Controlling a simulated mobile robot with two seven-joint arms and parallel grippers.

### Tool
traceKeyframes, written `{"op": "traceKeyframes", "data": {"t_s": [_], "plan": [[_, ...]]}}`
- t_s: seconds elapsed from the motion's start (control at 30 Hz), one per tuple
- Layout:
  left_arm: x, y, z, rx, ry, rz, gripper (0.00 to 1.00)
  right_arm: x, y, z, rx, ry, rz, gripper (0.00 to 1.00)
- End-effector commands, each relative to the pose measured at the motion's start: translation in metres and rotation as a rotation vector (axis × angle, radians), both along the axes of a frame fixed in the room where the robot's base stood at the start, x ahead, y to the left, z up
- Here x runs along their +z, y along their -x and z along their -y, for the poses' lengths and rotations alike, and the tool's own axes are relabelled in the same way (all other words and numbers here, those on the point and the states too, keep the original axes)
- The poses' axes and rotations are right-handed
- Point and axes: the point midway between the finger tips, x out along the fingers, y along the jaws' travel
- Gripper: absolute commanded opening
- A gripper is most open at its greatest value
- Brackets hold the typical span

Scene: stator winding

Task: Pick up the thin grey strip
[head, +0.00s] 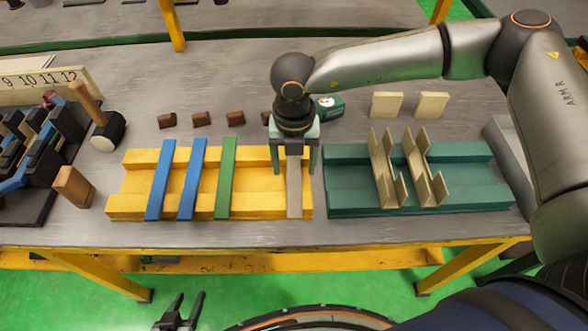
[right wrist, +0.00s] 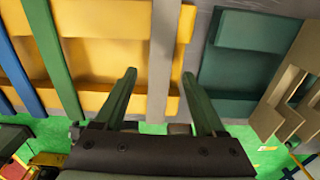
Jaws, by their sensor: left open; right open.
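The thin grey strip (head: 295,196) lies across the right end of the yellow tray (head: 262,204). My right gripper (head: 296,172) is open above the strip, pointing down, with one finger on each side of it. In the right wrist view the strip (right wrist: 163,60) runs between the two open fingers of the gripper (right wrist: 160,74), with a gap on both sides. How far the fingertips are above the tray is hard to tell. The strip's far end is hidden by the gripper in the head view. My left gripper (head: 184,298) is open and empty, low in front of the table.
Two blue strips (head: 161,180) and a green strip (head: 226,178) lie across the yellow tray. A green tray (head: 345,190) with two beige folded pieces (head: 382,168) stands to the right. A mallet (head: 106,132) and small brown blocks (head: 201,118) lie behind.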

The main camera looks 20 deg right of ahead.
Motion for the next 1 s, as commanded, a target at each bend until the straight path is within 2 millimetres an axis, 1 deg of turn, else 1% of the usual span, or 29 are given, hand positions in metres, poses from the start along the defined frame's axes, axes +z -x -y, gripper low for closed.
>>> {"op": "traceKeyframes", "data": {"t_s": [0.1,0.27,0.37,0.9,0.93,1.0], "plan": [[0.0007,-0.0001,0.0001,0.0,0.0,0.0,0.5,-0.0049,-0.0002,-0.0001,0.0,-0.001,0.001,0.72],[0.0004,-0.0002,0.0002,0.001,0.001,0.0,0.5,-0.0049,-0.0003,-0.0001,0.0,0.0,0.002,0.72],[0.0005,-0.0002,0.0003,0.001,0.001,0.0,0.5,-0.0048,-0.0002,-0.0001,0.0,-0.001,0.001,0.62],[0.0005,-0.0003,0.0002,0.001,0.002,0.001,0.5,-0.0044,-0.0003,0.0001,0.0,-0.001,0.001,0.02],[0.0005,-0.0003,0.0002,0.001,0.001,0.001,0.5,-0.0044,-0.0003,0.0001,0.0,-0.001,0.001,0.0],[0.0005,-0.0003,0.0002,0.001,0.002,0.001,0.5,-0.0044,-0.0003,0.0,0.0,-0.001,0.001,0.0]]}}
